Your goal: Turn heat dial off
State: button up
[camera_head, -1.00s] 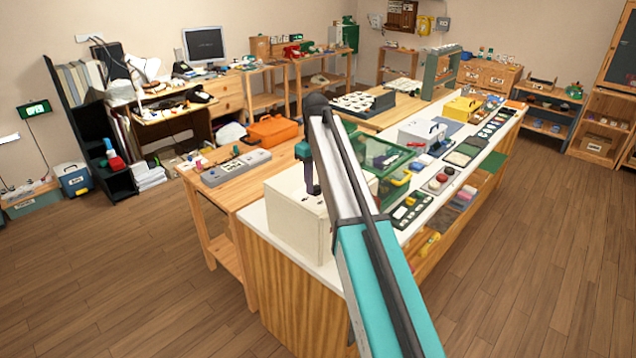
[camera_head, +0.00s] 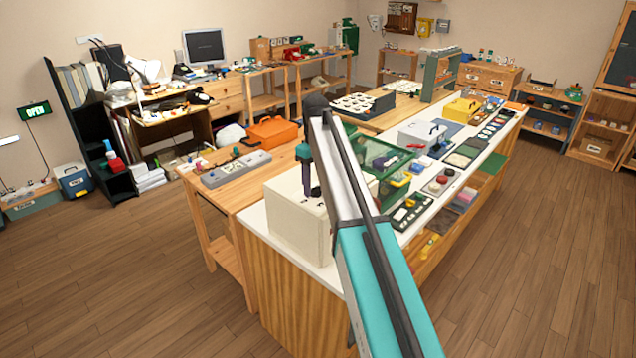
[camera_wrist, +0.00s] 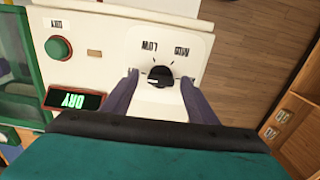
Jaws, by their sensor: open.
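The heat dial (camera_wrist: 160,76) is a round black knob with a light pointer mark, on a white panel with the words LOW and MED beside it, upside down in the wrist view. My gripper (camera_wrist: 157,84) is open, with one purple finger on each side of the dial. I cannot tell whether the fingers touch it. In the head view the cream box (camera_head: 290,222) stands on the near end of the white counter, and my gripper (camera_head: 311,192) points down at its top. The dial itself is hidden there.
A green button (camera_wrist: 58,48) and a lit DRY display (camera_wrist: 74,99) share the panel. A green-framed bin (camera_head: 372,160) stands close behind the box. A lower wooden bench (camera_head: 222,187) adjoins at left. The floor at right is clear.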

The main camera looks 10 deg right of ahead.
aim_at(316, 188)
notch_tip(316, 188, up, 14)
jog(key=b, duration=0.4)
dwell(0.6)
jog(key=shift+f, duration=0.1)
